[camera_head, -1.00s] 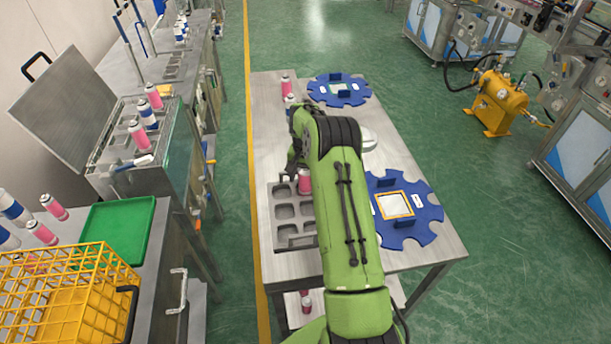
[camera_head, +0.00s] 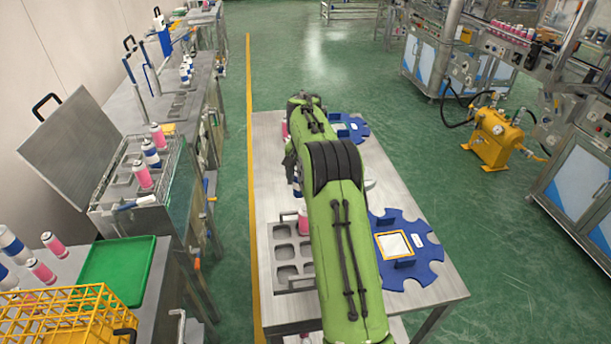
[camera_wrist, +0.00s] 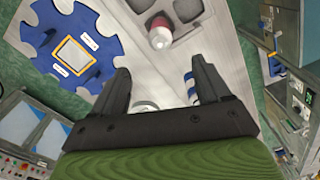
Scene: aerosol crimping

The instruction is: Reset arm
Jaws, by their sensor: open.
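My gripper (camera_wrist: 162,88) is open and empty in the wrist view, its two dark fingers spread apart above the metal table. In the head view my green arm reaches over the table, and the gripper is mostly hidden beside it. A pink can (camera_head: 304,220) stands at the grey compartment tray (camera_head: 283,231), partly hidden by my arm. In the wrist view a can with a pink and white top (camera_wrist: 160,33) stands at the tray, beyond the fingers and apart from them.
A blue notched disc (camera_head: 418,268) lies on the metal table (camera_head: 430,296), with another blue disc (camera_head: 353,128) at its far end. At left are an open-lidded box of cans, a green tray (camera_head: 118,268) and a yellow crate (camera_head: 70,318).

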